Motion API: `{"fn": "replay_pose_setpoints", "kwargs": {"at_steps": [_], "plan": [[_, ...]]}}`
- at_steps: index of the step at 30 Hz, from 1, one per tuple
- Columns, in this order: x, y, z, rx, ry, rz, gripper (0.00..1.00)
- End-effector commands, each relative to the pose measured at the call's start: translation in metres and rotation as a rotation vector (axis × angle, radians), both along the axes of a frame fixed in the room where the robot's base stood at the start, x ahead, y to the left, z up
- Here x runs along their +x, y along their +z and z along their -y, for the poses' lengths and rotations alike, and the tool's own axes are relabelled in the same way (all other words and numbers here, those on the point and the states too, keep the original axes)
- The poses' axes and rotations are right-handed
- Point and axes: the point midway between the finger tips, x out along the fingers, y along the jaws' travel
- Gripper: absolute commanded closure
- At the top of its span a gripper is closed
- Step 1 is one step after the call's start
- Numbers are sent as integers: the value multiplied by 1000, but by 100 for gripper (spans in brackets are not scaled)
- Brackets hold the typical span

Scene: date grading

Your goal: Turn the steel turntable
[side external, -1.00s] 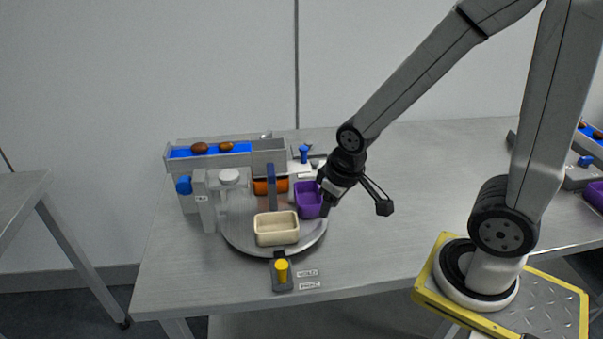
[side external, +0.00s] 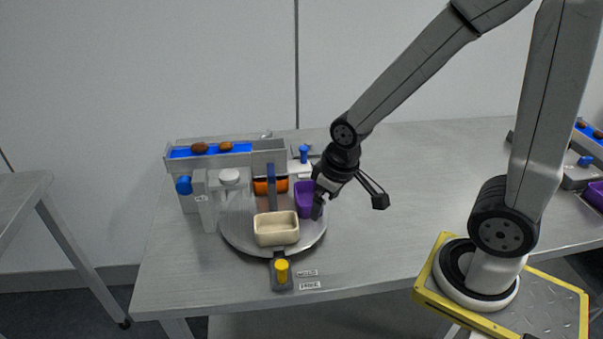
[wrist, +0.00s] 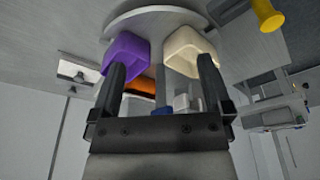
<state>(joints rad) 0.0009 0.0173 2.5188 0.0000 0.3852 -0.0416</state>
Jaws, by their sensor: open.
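The round steel turntable (side external: 238,236) lies on the table and also shows at the top of the wrist view (wrist: 150,17). It carries a cream tray (side external: 277,238) at the front, a purple tray (side external: 304,200) at the right and an orange tray (side external: 262,187) at the back. My gripper (side external: 318,211) is open at the turntable's right edge, beside the purple tray. In the wrist view my gripper (wrist: 161,66) has its left finger over the purple tray (wrist: 124,50) and its right finger over the cream tray (wrist: 190,45). I cannot tell whether either finger touches.
A yellow knob (side external: 282,267) on a dark base stands in front of the turntable. A conveyor with a blue belt (side external: 177,153) and brown dates stands behind. A blue upright (side external: 271,185) rises near the trays.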

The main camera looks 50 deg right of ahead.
Motion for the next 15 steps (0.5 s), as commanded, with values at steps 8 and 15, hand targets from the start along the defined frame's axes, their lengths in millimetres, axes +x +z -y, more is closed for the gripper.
{"fn": "replay_pose_setpoints", "kwargs": {"at_steps": [8, 15], "plan": [[47, 20, 2, -37, 182, -54, 0], [96, 45, 5, -67, 409, -120, 0]]}}
